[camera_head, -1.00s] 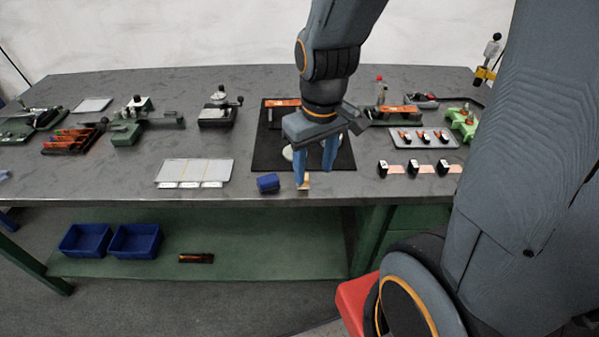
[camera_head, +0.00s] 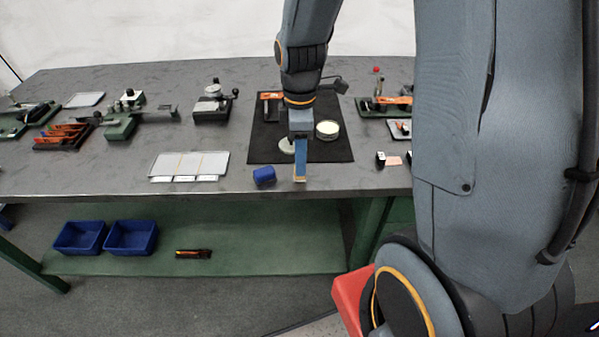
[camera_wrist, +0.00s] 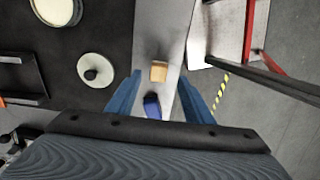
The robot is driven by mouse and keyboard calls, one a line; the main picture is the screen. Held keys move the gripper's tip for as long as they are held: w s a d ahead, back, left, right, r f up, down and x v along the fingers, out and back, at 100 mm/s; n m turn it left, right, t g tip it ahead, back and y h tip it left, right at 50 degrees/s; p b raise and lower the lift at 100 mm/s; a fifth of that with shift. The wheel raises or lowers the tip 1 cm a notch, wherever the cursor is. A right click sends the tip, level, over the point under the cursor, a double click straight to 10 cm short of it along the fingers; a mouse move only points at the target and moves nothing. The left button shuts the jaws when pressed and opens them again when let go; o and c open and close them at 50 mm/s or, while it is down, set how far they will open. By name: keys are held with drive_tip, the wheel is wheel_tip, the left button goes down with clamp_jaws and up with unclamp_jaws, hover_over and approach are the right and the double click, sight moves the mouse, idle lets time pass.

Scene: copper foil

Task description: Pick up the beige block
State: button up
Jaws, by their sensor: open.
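The beige block (camera_wrist: 159,71) lies on the grey table near its front edge. In the wrist view it shows between the two blue fingers of my open gripper (camera_wrist: 162,77), apart from both. In the head view my gripper (camera_head: 300,175) points down at the front edge, one finger lined up behind the other. Only a sliver of the beige block (camera_head: 300,181) shows at the fingertip there; the finger hides the rest. I cannot tell the fingertips' exact height over the table.
A black mat (camera_head: 265,150) behind carries a pale disc (camera_head: 287,146) and a round dish (camera_head: 327,130). A light tray (camera_head: 190,163) lies further left.

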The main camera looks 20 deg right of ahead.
drive_tip(key=shift+w+f+p, duration=0.15)
drive_tip(key=shift+f+p, duration=0.5)
drive_tip(key=shift+f, duration=1.75)
drive_tip(key=c, duration=1.1)
